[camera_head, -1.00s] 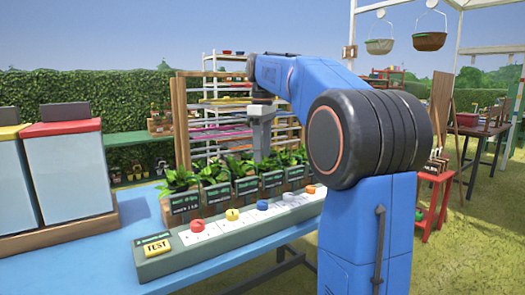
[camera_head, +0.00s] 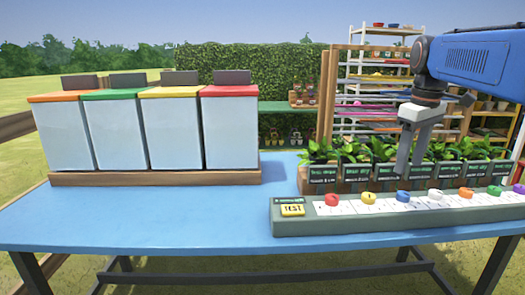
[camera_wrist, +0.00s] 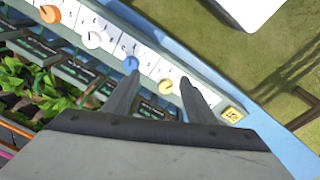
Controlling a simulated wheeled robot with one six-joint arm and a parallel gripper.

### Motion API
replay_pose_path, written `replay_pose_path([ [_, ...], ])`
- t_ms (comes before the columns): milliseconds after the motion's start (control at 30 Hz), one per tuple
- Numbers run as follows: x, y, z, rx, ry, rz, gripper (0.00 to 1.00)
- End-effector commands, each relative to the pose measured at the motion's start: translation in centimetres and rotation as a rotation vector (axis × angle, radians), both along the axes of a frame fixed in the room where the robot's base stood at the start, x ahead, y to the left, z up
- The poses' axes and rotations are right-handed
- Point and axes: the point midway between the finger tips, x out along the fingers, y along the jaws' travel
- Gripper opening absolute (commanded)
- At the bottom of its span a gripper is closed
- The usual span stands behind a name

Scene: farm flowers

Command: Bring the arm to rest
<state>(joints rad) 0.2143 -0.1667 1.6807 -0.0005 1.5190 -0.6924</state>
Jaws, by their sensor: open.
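My gripper (camera_head: 411,160) hangs from my blue arm at the right of the head view, pointing down in front of the row of potted plants (camera_head: 345,152). In the wrist view my gripper (camera_wrist: 160,90) shows two grey fingers spread apart with nothing between them. The panel (camera_head: 290,229) with coloured knobs and a yellow TEST button (camera_head: 292,210) lies along the front right of the blue table (camera_head: 150,232). In the wrist view the panel (camera_wrist: 148,62) runs beyond the fingertips. I cannot tell the exact height of the fingers above it.
Several white bins (camera_head: 170,130) with orange, green, yellow and red lids stand on a wooden base at the table's left. A wooden rack (camera_head: 328,95) and a hedge (camera_head: 225,72) stand behind. The table's front left is clear.

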Motion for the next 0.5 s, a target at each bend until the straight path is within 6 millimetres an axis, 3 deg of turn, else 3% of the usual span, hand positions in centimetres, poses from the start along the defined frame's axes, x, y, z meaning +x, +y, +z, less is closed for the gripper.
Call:
replay_pose_path([
  [267, -7.0, 4.1, -4.9, 0.013, -0.091, -0.130, 0.51],
  [500, -12.9, 6.7, -10.5, 0.044, -0.170, -0.245, 0.51],
])
